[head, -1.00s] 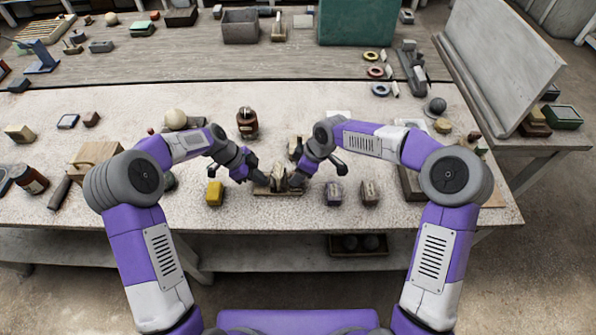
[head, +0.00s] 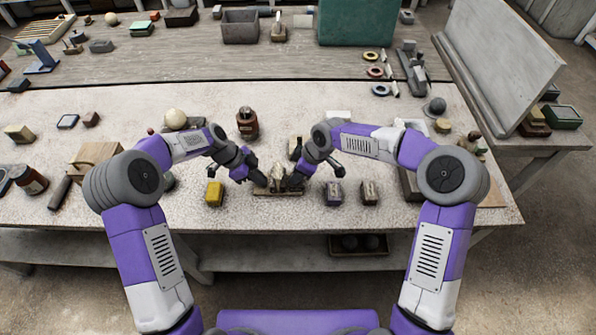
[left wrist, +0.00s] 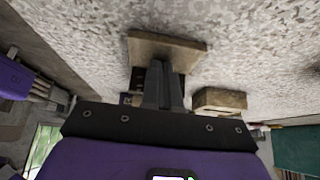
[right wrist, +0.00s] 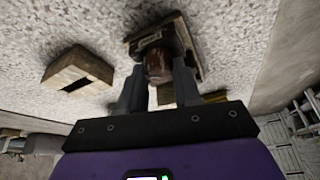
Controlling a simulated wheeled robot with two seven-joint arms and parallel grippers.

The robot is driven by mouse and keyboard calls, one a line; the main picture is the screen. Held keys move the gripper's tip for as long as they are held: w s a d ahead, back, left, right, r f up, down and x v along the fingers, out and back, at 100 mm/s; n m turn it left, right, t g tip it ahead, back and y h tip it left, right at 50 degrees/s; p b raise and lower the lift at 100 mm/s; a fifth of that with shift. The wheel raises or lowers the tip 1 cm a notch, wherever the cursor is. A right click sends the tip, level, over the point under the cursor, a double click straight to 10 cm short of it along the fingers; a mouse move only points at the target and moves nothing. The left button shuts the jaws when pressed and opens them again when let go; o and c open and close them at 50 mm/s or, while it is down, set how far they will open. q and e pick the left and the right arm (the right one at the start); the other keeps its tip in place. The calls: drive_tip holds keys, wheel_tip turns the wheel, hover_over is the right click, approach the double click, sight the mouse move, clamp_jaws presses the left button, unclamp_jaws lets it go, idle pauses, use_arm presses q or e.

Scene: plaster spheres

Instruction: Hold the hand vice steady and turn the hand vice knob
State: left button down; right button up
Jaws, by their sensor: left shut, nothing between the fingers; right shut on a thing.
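The hand vice (head: 278,174) stands on a flat wooden base (head: 283,193) near the bench's front edge, between my two grippers. My right gripper (head: 293,181) is shut on the hand vice. In the right wrist view, its fingers sit on either side of a rounded reddish-brown part of the vice (right wrist: 158,66), above the base (right wrist: 183,35). My left gripper (head: 262,182) is shut and empty at the vice's left side. In the left wrist view, its closed fingers (left wrist: 164,72) point at the base (left wrist: 165,43) and hide part of the vice. I cannot make out the knob clearly.
A yellow block (head: 214,192) stands left of the vice. Two dark blocks (head: 334,192) (head: 369,192) stand to its right. A brown bottle (head: 247,124) and a plaster sphere (head: 175,118) are behind. Bare bench surface lies between them.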

use_arm(q)
drive_tip(key=shift+s+a+f, duration=0.1)
drive_tip(key=shift+s+f, duration=0.05)
drive_tip(key=shift+f, duration=0.2)
use_arm(e)
drive_tip(key=shift+s, duration=0.1)
drive_tip(key=m, duration=0.1)
drive_tip(key=m+t, duration=0.1)
drive_tip(key=m, duration=0.1)
drive_tip(key=shift+s+a+m+h, duration=0.15)
drive_tip(key=shift+m+h, duration=0.15)
drive_tip(key=shift+h, duration=0.1)
drive_tip(key=shift+f+m+t+h, duration=0.1)
drive_tip(key=shift+m+t+h, duration=0.45)
drive_tip(key=shift+m, duration=1.35)
drive_tip(key=o, duration=1)
drive_tip(key=shift+o, duration=0.2)
